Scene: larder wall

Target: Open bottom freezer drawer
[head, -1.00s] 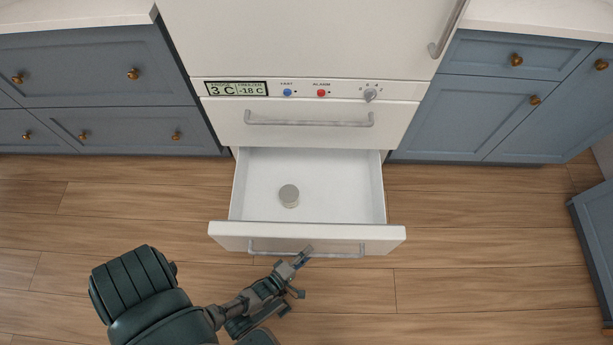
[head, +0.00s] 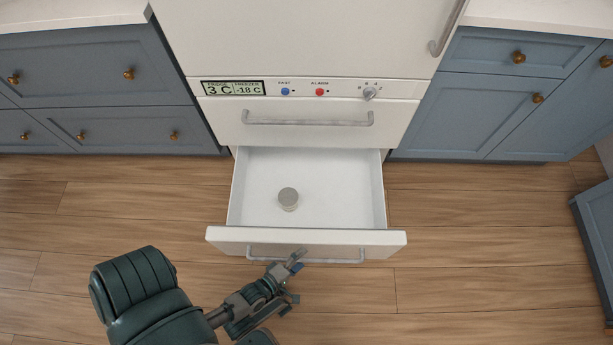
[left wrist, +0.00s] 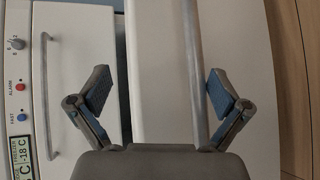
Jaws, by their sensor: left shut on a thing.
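The bottom freezer drawer (head: 225,235) stands pulled out, with its white inside showing and a small round tin (head: 288,198) on its floor. Its grey bar handle (head: 335,261) runs along the front and also shows in the left wrist view (left wrist: 195,50). My left gripper (head: 297,262) is at the middle of this handle, shut on it. In the left wrist view its two blue-padded fingers (left wrist: 160,90) stand on either side of the bar, the right finger closer to it. My right gripper is not in view.
Above is a closed upper drawer (head: 220,122) with its own handle (head: 310,121), under a control panel (head: 410,89). Blue cabinets (head: 110,75) stand on both sides. The wooden floor (head: 480,250) is clear in front, and another blue unit (head: 597,225) stands at the right edge.

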